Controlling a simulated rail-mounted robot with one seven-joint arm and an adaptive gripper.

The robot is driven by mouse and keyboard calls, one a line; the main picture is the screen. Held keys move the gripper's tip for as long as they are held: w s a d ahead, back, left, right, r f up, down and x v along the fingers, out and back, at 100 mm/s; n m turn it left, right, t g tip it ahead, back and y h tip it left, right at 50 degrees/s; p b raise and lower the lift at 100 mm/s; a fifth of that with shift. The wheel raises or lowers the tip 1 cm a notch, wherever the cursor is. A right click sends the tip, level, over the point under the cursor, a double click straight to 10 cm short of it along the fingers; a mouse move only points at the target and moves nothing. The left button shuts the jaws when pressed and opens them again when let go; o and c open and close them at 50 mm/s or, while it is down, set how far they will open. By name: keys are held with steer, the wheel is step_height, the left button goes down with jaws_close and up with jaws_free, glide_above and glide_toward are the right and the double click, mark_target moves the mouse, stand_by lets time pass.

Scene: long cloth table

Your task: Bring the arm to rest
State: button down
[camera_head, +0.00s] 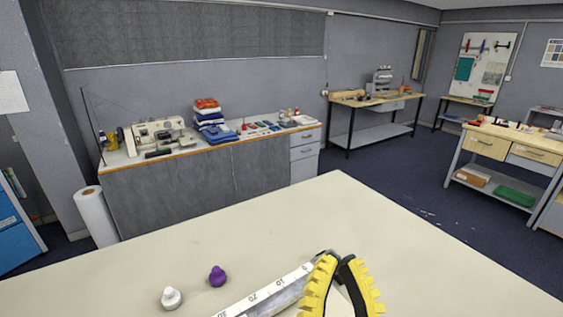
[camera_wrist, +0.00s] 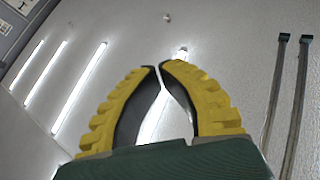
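My gripper (camera_head: 341,259) is raised at the lower middle of the head view, in front of the long pale table (camera_head: 330,207). Its two yellow ridged fingers with dark inner faces point upward. In the wrist view the fingertips (camera_wrist: 159,67) curve together and almost touch, with nothing between them. The rest of my arm is mostly out of the head view.
A white knob-like piece (camera_head: 171,298) and a purple one (camera_head: 217,276) stand on the table, left of my gripper. A white strip with numbers (camera_head: 262,295) lies beside the gripper. The table's far part is clear. A sewing bench (camera_head: 200,175) stands behind.

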step_height(320, 180, up, 17)
steer(key=s+n+y+p, duration=0.1)
steer(key=s+n+p, duration=0.1)
steer(key=p, duration=1.2)
steer(key=shift+s+d+r+n+g+y+p, duration=0.2)
steer(key=shift+d+n+g+y+p, duration=0.1)
steer(key=shift+g+p, duration=0.1)
